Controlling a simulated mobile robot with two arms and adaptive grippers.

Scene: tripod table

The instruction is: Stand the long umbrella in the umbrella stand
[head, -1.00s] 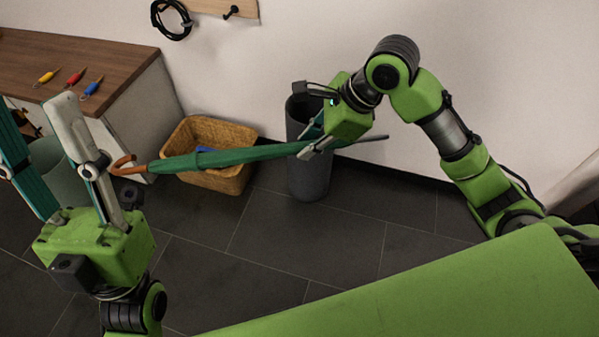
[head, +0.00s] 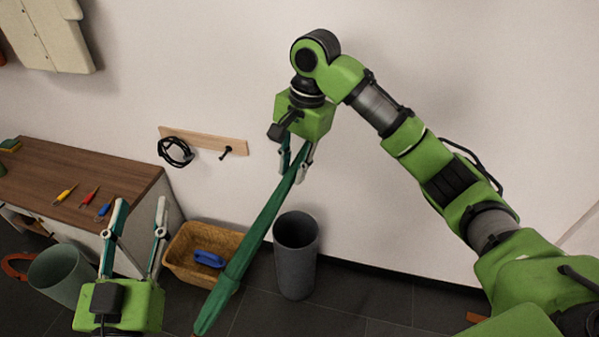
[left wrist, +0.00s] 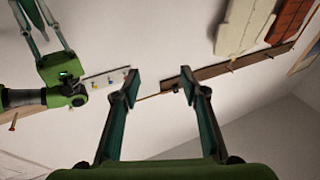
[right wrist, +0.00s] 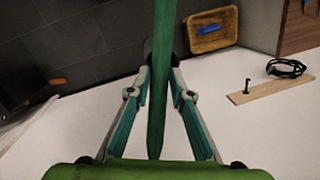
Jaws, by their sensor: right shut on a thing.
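The long green umbrella (head: 252,242) hangs steeply tilted, its wider end down and left, running out of the head view at the bottom. My right gripper (head: 293,172) is shut on its narrow upper part; the right wrist view shows the umbrella (right wrist: 167,35) between the fingers (right wrist: 161,72). The umbrella stand (head: 296,262), a dark grey open cylinder, is on the floor near the wall, right of the umbrella and apart from it in the picture. My left gripper (head: 142,205) is open and empty at lower left, also in the left wrist view (left wrist: 162,78). The handle is mostly out of view.
A wicker basket (head: 190,262) with a blue object (head: 209,259) stands left of the stand. A wooden-topped cabinet (head: 75,170) and a grey-green bin (head: 62,275) are at left. A wall rail (head: 205,140) carries a black coil (head: 175,152).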

